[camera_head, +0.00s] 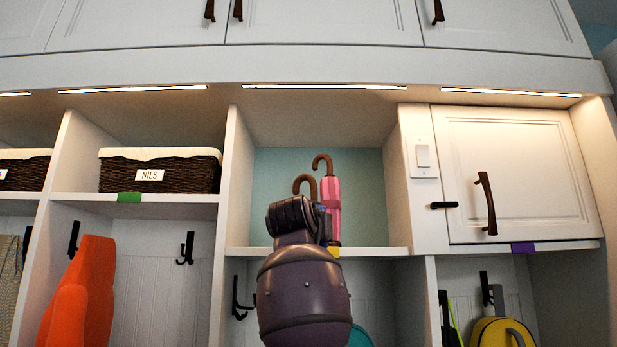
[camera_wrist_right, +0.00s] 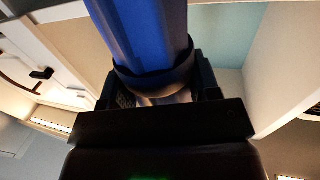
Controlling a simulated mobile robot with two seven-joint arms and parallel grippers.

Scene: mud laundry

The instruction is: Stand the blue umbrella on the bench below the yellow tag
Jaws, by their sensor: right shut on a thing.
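The blue umbrella (camera_wrist_right: 145,30) fills the upper middle of the right wrist view, with a dark band around it. My right gripper (camera_wrist_right: 155,88) is shut on it. In the head view my right arm hides most of this umbrella; a brown hooked handle (camera_head: 305,180), apparently its own, shows above the arm in the middle cubby. A pink umbrella (camera_head: 330,205) with a brown hook stands upright just right of it. The yellow tag (camera_head: 333,252) is on the shelf's front edge, partly covered by my arm. The bench is not in view. My left gripper is not in view.
A wicker basket labelled NILS (camera_head: 160,172) sits on the left shelf above a green tag (camera_head: 129,197). A closed cabinet door (camera_head: 530,170) is at right, above a purple tag (camera_head: 523,248). Below hang an orange item (camera_head: 80,295) and a yellow bag (camera_head: 500,333). Dividers flank the middle cubby.

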